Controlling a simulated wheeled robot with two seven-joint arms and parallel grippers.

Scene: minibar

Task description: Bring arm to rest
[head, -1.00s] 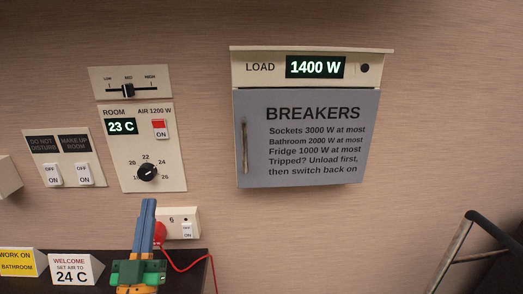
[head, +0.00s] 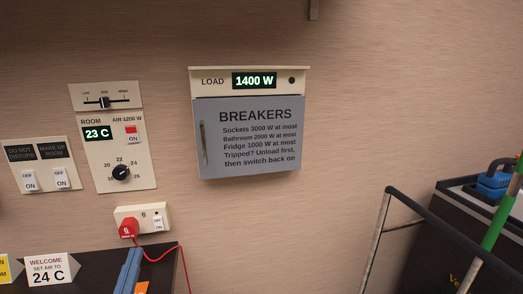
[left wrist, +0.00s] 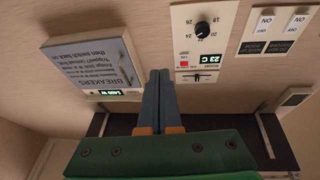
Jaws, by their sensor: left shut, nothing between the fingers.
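My left gripper (head: 128,270) shows at the bottom of the head view, with its blue fingers pointing up just below the socket plate. In the left wrist view its two blue fingers (left wrist: 159,98) lie together, shut with nothing between them. The green gripper body (left wrist: 160,155) fills the bottom of that view. The fingers appear in front of the wall, between the breaker box and the room panel. My right gripper is not in view.
The grey breaker box (head: 248,140) is closed, under a 1400 W display (head: 254,81). The room panel (head: 118,150) reads 23 C. A red plug (head: 128,228) with a red cord sits in the socket plate. A black rail (head: 392,188) and a dark unit (head: 450,240) stand at right.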

